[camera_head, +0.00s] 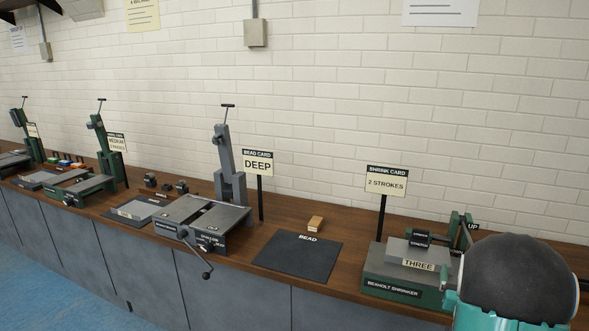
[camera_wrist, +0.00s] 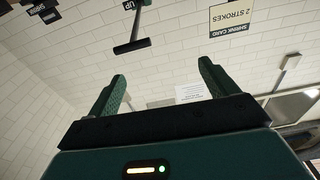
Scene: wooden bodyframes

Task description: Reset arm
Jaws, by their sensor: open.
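My gripper (camera_wrist: 163,90) shows in the wrist view with its two green fingers wide apart and nothing between them. In the head view, a dark rounded part and teal part of my own arm fill the lower right corner and hide part of the bench's right end. The gripper's fingers cannot be made out there.
A wooden bench (camera_head: 340,240) runs along the wall. A green shrinker (camera_head: 405,275) stands at right, close to my arm. A dark BEAD mat (camera_head: 297,258), a small wooden block (camera_head: 315,223) and a grey bead machine (camera_head: 205,222) lie left of it. More machines stand farther left.

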